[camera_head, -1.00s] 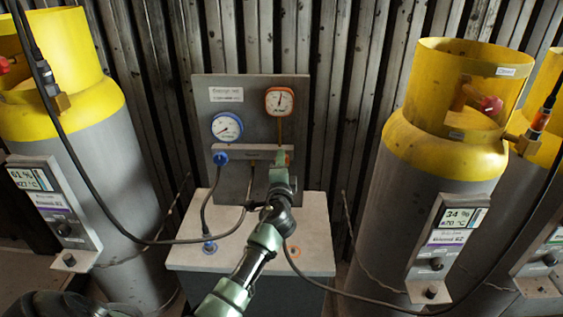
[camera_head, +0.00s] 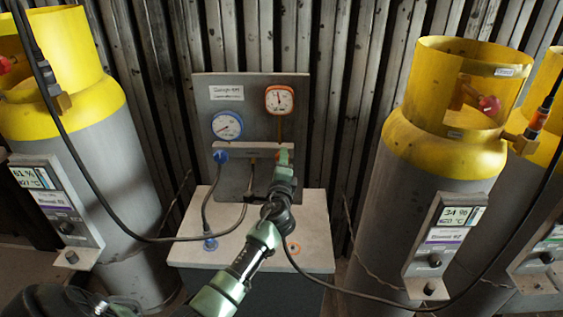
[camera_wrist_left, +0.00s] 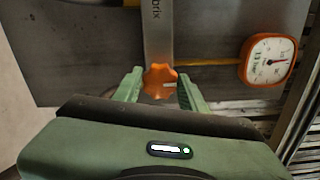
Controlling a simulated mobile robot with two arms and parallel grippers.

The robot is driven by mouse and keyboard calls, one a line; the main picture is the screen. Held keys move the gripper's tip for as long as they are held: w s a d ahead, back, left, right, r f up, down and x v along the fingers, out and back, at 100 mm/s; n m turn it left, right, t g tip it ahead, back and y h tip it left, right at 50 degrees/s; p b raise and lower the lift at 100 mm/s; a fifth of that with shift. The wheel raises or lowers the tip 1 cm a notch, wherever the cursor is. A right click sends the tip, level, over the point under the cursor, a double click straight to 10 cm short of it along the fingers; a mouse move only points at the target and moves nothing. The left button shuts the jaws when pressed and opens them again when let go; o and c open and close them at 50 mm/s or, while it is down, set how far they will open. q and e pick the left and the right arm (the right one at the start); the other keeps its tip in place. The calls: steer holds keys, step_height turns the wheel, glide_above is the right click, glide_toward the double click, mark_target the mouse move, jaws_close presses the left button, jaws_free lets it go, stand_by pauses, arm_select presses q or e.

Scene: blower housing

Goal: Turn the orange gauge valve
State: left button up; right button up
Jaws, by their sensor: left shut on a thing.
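The orange gauge valve is a lobed knob (camera_wrist_left: 160,80) on the manifold bar (camera_wrist_left: 158,35) in the left wrist view. My left gripper (camera_wrist_left: 161,88) has one green finger on each side of it and is shut on it. In the head view my left gripper (camera_head: 283,162) reaches the right end of the manifold bar (camera_head: 232,158) and mostly hides the knob. The orange-rimmed gauge (camera_head: 279,100) is above it on the grey panel. It also shows at the right of the left wrist view (camera_wrist_left: 269,60). My right gripper is not in view.
A blue gauge (camera_head: 227,125) and blue knob (camera_head: 221,157) are left of the held valve. Black hoses (camera_head: 207,215) hang around the pale pedestal (camera_head: 318,240). Yellow-topped grey cylinders stand at left (camera_head: 95,160) and right (camera_head: 435,160).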

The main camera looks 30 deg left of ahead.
arm_select(q)
steer(key=o, duration=1.4)
steer(key=shift+c, duration=0.2)
steer(key=shift+s+d, duration=0.1)
steer(key=b+v, duration=0.1)
steer(key=v, duration=0.6)
steer(key=shift+s, duration=0.3)
steer(key=shift+d+f, duration=0.15)
